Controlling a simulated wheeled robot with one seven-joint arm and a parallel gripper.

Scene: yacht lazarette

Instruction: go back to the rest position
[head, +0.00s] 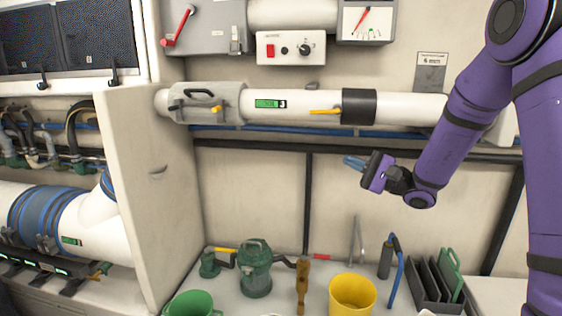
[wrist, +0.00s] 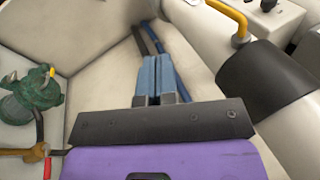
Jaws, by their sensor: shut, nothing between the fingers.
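My gripper (head: 354,163) is at the end of my purple arm, in the right half of the head view, pointing left. It hangs in the air above the counter, in front of the pale back wall and just below the white pipe. In the wrist view the two blue fingers of my gripper (wrist: 158,80) lie side by side, closed, with nothing between them. It touches nothing that I can see.
The white pipe (head: 312,107) with a yellow lever runs above my gripper. On the counter below stand a green pump (head: 255,270), a yellow cup (head: 352,294), a green cup (head: 191,304), a wooden-handled tool (head: 302,285) and a dark rack (head: 432,288). A pale partition (head: 150,190) stands left.

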